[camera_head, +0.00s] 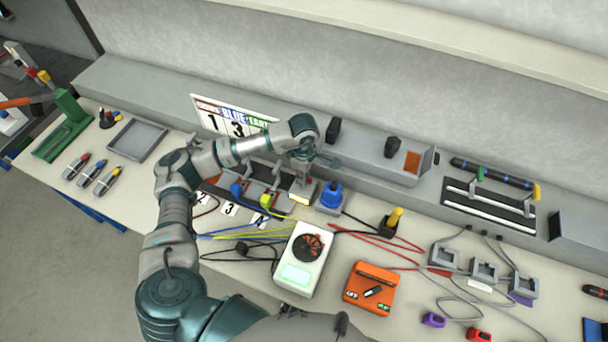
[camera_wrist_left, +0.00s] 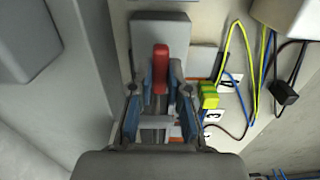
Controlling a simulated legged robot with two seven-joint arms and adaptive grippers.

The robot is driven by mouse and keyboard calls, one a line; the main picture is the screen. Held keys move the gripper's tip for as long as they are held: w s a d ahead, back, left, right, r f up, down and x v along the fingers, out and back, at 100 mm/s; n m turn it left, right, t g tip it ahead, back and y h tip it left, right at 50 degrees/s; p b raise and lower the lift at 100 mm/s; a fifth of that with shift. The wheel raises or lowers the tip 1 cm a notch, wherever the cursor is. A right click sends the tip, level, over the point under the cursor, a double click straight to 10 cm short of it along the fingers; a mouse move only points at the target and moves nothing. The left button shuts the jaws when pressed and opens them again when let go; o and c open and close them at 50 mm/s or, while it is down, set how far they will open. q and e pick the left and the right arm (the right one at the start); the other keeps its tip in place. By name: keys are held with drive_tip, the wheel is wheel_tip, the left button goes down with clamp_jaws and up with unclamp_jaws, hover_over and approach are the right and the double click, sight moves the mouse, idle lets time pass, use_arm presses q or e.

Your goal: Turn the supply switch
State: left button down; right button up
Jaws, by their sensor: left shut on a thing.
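The supply switch appears to be a red lever (camera_wrist_left: 160,68) on a grey box (camera_wrist_left: 148,28) in the left wrist view. My left gripper (camera_wrist_left: 161,85) has its two blue-grey fingers on either side of the red lever and is shut on it. In the head view my left arm reaches across the bench, and the left gripper (camera_head: 308,163) is at the back, near the rear ledge. There the gripper and wrist hide most of the switch. My right gripper is not in view.
A blue plug-like part (camera_head: 330,196) stands just right of the gripper. A white meter with a black dial (camera_head: 297,262) and an orange device (camera_head: 370,288) lie nearer the front. Yellow, blue and red cables cross the bench. A numbered sign (camera_head: 232,118) stands behind the arm.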

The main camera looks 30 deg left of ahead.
use_arm(q)
drive_tip(key=shift+a, duration=0.1)
drive_tip(key=c, duration=1.1)
unclamp_jaws()
drive_tip(key=shift+w, duration=0.1)
wheel_tip(320, 180, up, 12)
drive_tip(key=shift+f, duration=0.1)
drive_tip(key=shift+a, duration=0.1)
